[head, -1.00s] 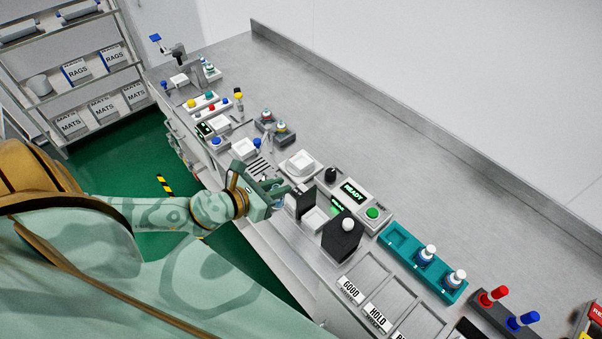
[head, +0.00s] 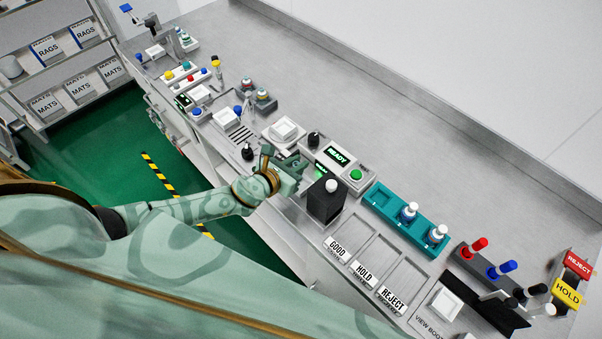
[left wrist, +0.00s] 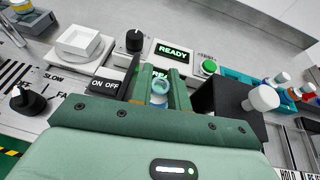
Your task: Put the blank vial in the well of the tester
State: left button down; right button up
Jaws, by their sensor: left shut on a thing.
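My left gripper (head: 292,174) is at the near side of the tester (head: 362,165), just left of the black block with a white knob (head: 325,202). In the left wrist view its two fingers (left wrist: 159,92) are shut on a small vial with a pale bluish top (left wrist: 160,88). Its label cannot be read, and its lower part is hidden by the gripper. The tester's screen (left wrist: 174,52) reads READY; a black knob (left wrist: 134,40) and a green button (left wrist: 209,67) flank it. A second lit screen lies behind the fingers. The well cannot be made out. My right gripper is not in view.
A teal rack (head: 383,207) right of the tester holds two white-capped vials, with an empty place at its left. Trays marked GOOD, HOLD and REJECT (head: 393,298) lie in front. A white dish (head: 283,130) stands left of the tester. The rear bench is clear.

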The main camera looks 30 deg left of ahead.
pick_arm(q)
jog(key=shift+w+d+f, duration=0.1)
jog(key=shift+w+f, duration=0.1)
jog(key=shift+f, duration=0.1)
jog(key=shift+w+d+f+b, duration=0.15)
jog(key=shift+f+b, duration=0.6)
jog(key=shift+f, duration=0.25)
jog(key=shift+w+d+f+b, duration=0.1)
jog(key=shift+w+f+b, duration=0.05)
jog(key=shift+f+b, duration=0.7)
jog(key=shift+f, duration=0.1)
jog(key=shift+f, duration=0.15)
jog(key=c, duration=1.6)
grip_release()
jog(key=shift+r, duration=0.25)
jog(key=p+v, duration=0.2)
jog(key=v, duration=1)
